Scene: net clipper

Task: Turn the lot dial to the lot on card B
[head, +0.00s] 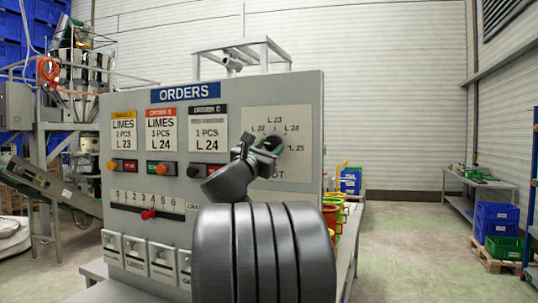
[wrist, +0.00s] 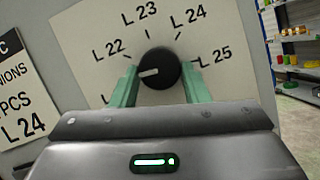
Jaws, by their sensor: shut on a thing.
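The lot dial is a round black knob (wrist: 160,68) on a pale plate (wrist: 75,25) with labels L 22, L 23, L 24 and L 25; a lower-left label is mostly hidden. Its white pointer mark points left and slightly down, below L 22. My gripper (wrist: 159,82) is shut on the knob, one green finger on each side. In the head view my gripper (head: 266,146) is at the plate, and the dial is largely covered. Card B (head: 161,130), with a red header, reads LIMES, 3 PCS, L 24.
The grey ORDERS panel (head: 230,100) also holds the yellow-topped card (head: 124,130) and black-topped card C (head: 208,132), buttons below them, a numbered slider (head: 148,214) and several lower switches (head: 136,253). Floor (head: 420,245) is clear at right, before shelves and crates.

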